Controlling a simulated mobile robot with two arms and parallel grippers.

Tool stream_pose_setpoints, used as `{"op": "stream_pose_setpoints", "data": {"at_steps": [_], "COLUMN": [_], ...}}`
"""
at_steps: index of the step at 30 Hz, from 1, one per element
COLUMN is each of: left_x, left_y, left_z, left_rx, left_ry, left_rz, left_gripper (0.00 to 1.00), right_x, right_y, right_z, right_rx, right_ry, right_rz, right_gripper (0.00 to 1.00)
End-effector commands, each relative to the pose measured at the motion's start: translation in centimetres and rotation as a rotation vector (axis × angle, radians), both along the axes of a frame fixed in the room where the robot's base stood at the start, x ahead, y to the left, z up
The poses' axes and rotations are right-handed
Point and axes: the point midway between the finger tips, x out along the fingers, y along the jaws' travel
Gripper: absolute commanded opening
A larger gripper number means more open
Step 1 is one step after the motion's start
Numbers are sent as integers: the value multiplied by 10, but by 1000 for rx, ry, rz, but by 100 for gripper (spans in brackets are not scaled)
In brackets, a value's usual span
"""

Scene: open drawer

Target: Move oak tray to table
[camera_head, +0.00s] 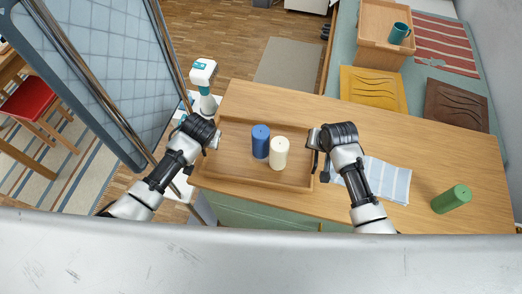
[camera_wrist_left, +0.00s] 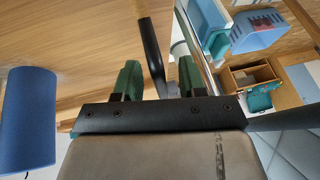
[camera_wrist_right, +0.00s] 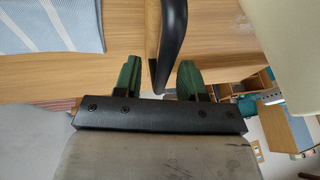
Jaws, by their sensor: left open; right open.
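The oak tray (camera_head: 236,163) lies flat on a wooden top (camera_head: 430,150), near its front left end. A blue cylinder (camera_head: 261,141) and a cream cylinder (camera_head: 279,153) stand upright in it. My left gripper (camera_head: 216,140) is at the tray's left side, open. In the left wrist view a black handle (camera_wrist_left: 151,50) shows between its green fingers, with gaps beside it. My right gripper (camera_head: 314,148) is at the tray's right side, open. In the right wrist view another black handle (camera_wrist_right: 172,45) shows between its fingers. Neither gripper is closed on a handle.
A striped cloth (camera_head: 385,179) lies right of the tray, partly under my right arm. A green cylinder (camera_head: 452,198) lies farther right. Yellow (camera_head: 373,90) and brown (camera_head: 455,105) mats and a wooden box (camera_head: 380,52) with a teal mug (camera_head: 399,33) are behind. A red stool (camera_head: 29,98) stands left.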

Motion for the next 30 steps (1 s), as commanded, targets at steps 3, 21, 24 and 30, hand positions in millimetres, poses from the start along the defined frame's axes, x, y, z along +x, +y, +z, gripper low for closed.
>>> {"op": "stream_pose_setpoints", "data": {"at_steps": [3,21,24,30], "left_x": [0,0,1,1], "left_y": [0,0,0,0], "left_z": [0,1,2,6], "left_rx": [0,0,0,0], "left_ry": [0,0,-4,-4], "left_rz": [0,0,1,1], "left_gripper": [41,0,0,0], "right_x": [0,0,1,1], "right_y": [0,0,0,0], "right_z": [0,0,2,6], "right_rx": [0,0,1,1], "right_ry": [0,1,-3,-3], "right_rz": [0,0,0,0], "right_gripper": [40,0,0,0]}}
